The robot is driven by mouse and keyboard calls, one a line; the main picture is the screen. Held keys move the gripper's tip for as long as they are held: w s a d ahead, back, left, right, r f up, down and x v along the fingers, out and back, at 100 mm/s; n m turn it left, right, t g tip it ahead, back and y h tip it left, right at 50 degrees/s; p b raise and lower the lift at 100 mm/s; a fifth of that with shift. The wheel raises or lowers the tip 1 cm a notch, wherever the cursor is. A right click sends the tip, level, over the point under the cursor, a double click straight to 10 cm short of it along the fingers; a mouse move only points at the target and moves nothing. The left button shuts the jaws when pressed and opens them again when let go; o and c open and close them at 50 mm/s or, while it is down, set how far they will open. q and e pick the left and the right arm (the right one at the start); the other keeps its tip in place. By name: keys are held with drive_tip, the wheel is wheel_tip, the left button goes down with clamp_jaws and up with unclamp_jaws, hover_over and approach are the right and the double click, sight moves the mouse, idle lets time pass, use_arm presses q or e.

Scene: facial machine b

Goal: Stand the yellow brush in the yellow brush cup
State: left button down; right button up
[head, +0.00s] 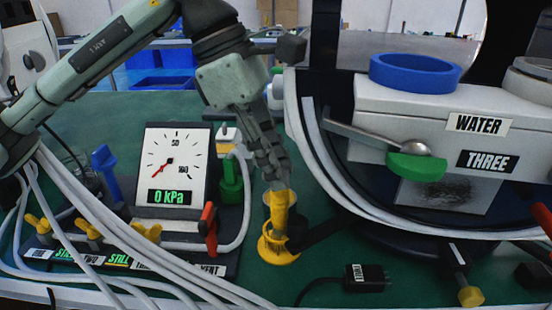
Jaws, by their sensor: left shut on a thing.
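My left gripper (276,180) reaches down from the top centre, its fingers closed around the top of the yellow brush (281,206). The brush is upright, below the fingertips. The yellow brush cup (278,256) is a ring-like yellow holder on the green table, directly beneath the brush. The brush's lower part overlaps the cup in the picture; whether its end rests on the cup's bottom I cannot tell. My right gripper is not in view.
A gauge panel (172,163) reading 0 kPa stands left of the cup, with a red-handled lever (209,222) close by. White hoses run across the front left. A black plug (367,278) lies front right.

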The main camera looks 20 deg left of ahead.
use_arm(q)
drive_tip(key=shift+f, duration=0.1)
drive_tip(key=c, duration=1.3)
unclamp_jaws()
drive_tip(key=shift+c, duration=0.2)
drive_tip(key=v, duration=1.2)
drive_tip(key=shift+d, duration=0.1)
